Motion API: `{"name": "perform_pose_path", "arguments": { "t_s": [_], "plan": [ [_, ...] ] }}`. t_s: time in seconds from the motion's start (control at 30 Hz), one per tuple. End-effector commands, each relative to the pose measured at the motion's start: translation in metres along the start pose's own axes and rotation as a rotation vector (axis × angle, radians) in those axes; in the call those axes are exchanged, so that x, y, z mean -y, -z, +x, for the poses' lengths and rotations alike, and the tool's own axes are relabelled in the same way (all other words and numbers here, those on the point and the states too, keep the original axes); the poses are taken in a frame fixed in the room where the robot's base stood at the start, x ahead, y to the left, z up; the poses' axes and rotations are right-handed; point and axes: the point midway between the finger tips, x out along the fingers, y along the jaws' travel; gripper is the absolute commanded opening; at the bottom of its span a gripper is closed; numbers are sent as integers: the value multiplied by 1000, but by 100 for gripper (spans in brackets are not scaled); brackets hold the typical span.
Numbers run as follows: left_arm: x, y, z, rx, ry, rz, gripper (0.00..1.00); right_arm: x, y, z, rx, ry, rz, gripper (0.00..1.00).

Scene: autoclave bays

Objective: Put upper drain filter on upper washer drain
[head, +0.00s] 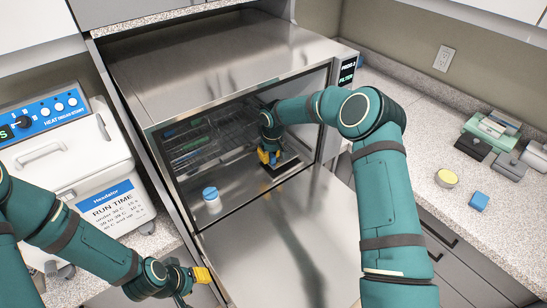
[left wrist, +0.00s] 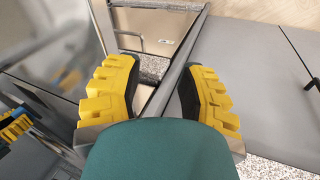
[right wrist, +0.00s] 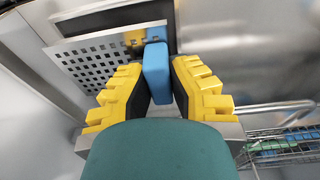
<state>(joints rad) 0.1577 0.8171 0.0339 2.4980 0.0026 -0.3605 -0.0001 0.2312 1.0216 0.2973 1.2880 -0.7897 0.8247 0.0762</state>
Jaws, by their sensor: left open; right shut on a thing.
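My right gripper (head: 268,157) is inside the washer chamber, low over its floor. In the right wrist view its fingers (right wrist: 160,95) are shut on the blue grip (right wrist: 156,72) of the upper drain filter, a perforated metal plate (right wrist: 92,60). A dark square (head: 283,166) on the chamber floor, likely the upper washer drain, lies just under and beside the gripper. I cannot tell whether the filter touches it. My left gripper (head: 192,277) is open and empty, low in front of the washer, left of its lowered door; its fingers also show in the left wrist view (left wrist: 157,97).
Wire racks (head: 190,140) are at the left inside. The steel door (head: 275,245) lies open. The right counter holds a blue block (head: 479,201), a yellow-topped tub (head: 446,178) and several boxes.

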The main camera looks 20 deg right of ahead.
Motion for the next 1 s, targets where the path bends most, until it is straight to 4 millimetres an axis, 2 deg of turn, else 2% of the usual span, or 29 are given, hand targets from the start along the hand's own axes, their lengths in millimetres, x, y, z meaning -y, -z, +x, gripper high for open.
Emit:
{"name": "perform_pose_path", "arguments": {
  "t_s": [0.07,0.33,0.73,0.77,0.8,1.0],
  "plan": [
    [1,0,1,0,0,-1,39,0,0,3,0,1,-1,0],
    [4,-2,11,0,2,-1,39,-2,-3,35,0,2,-1,0],
    [5,-2,14,0,2,0,39,-2,-3,39,-1,0,-2,0],
    [5,-2,14,0,3,-1,39,-2,-4,39,0,1,-2,26],
    [5,-2,13,0,3,-1,39,-2,-3,38,0,1,-2,39],
    [4,-2,13,0,3,-1,39,-2,-3,38,0,1,-2,39]
  ]
}}
